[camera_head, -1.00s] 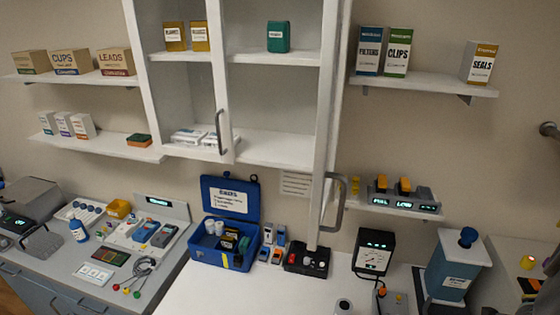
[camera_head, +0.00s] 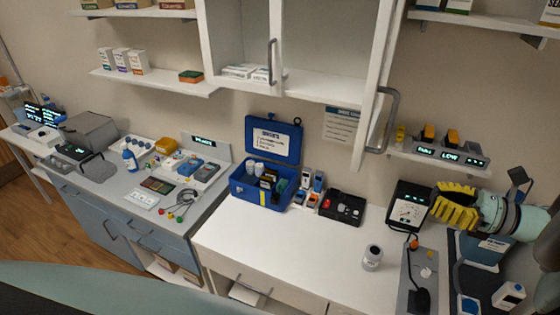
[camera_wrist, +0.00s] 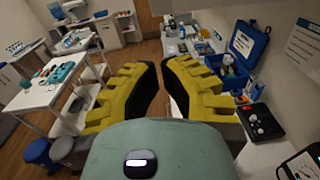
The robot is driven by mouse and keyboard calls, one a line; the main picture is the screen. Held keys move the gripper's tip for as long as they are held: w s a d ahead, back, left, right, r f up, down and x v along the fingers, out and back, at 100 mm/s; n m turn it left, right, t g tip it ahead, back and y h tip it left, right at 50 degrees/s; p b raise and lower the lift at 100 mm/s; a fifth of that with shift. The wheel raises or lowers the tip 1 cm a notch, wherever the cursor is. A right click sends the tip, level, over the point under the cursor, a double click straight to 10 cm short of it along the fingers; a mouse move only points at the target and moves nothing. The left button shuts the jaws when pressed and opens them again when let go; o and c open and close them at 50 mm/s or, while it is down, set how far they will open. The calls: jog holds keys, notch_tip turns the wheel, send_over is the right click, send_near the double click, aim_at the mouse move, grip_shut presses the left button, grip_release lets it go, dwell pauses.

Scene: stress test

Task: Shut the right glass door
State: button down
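The white wall cabinet (camera_head: 232,85) is at the top middle of the head view. Its right glass door (camera_head: 376,75) stands swung open toward me, seen nearly edge-on, with a grey bar handle (camera_head: 385,120) on its outer edge. The left door's handle (camera_head: 272,62) shows in front of the left half. My gripper (camera_head: 440,207), with yellow ribbed fingers, is below and right of the open door, apart from it. In the wrist view my gripper (camera_wrist: 160,66) has its fingers apart with nothing between them. The door is not clearly seen there.
A gauge box (camera_head: 408,207) stands close by my gripper. Above is a small shelf (camera_head: 440,160) with a lit device. An open blue case (camera_head: 262,195) and a black tray (camera_head: 342,207) are on the white counter (camera_head: 290,250), whose front is mostly clear.

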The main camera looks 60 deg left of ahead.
jog(key=p+x, duration=0.8)
jog(key=x, duration=0.6)
jog(key=shift+s+r, duration=0.2)
jog(key=shift+r, duration=0.15)
